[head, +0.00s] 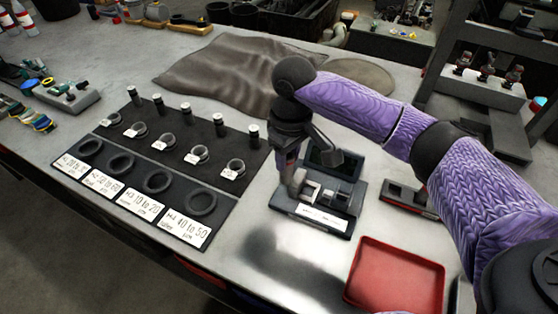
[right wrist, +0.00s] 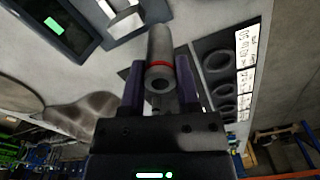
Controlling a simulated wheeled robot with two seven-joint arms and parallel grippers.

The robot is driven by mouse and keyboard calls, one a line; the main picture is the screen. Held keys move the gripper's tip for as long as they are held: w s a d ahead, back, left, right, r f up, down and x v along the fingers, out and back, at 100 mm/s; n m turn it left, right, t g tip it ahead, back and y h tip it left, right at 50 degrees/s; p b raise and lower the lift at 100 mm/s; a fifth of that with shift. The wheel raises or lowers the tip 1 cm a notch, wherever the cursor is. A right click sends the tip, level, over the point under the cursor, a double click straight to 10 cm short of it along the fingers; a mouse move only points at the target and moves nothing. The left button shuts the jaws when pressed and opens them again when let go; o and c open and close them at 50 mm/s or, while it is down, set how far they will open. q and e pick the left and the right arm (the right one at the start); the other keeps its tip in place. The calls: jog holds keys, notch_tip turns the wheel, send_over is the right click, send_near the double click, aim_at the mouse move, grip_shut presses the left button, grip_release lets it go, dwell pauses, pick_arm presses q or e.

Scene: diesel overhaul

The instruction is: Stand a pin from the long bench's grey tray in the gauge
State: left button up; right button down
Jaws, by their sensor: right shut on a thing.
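My right gripper (head: 297,182) is shut on a grey pin (right wrist: 158,50), a hollow cylinder with a red band, which shows clearly between its fingers in the right wrist view. In the head view the gripper points down at the left side of the gauge (head: 345,207), and the pin is hard to make out there. The gauge is a dark unit with a display, pale metal blocks and a white label. In the right wrist view the gauge (right wrist: 82,42) lies at the upper left, its display lit green. I cannot tell whether the pin touches it. My left gripper is not in view.
Left of the gauge, a black mat (head: 150,155) holds several standing pins, rings and white labels. A red tray (head: 395,275) lies at the front right, and a small dark device (head: 408,198) sits right of the gauge. A crumpled grey-brown cloth (head: 225,70) lies behind.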

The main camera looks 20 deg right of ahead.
pick_arm(q)
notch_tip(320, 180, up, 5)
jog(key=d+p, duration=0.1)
jog(key=p, duration=0.3)
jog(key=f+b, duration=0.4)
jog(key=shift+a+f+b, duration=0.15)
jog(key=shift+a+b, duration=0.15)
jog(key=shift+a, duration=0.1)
pick_arm(e)
jog(key=w+d+f+n, duration=0.1)
jog(key=d+f+n, duration=0.2)
jog(key=d, duration=0.3)
jog(key=shift+d+f+n, duration=0.2)
jog(key=shift+f+n, duration=0.2)
jog(key=shift+f, duration=0.15)
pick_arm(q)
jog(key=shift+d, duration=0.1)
pick_arm(e)
jog(key=shift+w, duration=0.1)
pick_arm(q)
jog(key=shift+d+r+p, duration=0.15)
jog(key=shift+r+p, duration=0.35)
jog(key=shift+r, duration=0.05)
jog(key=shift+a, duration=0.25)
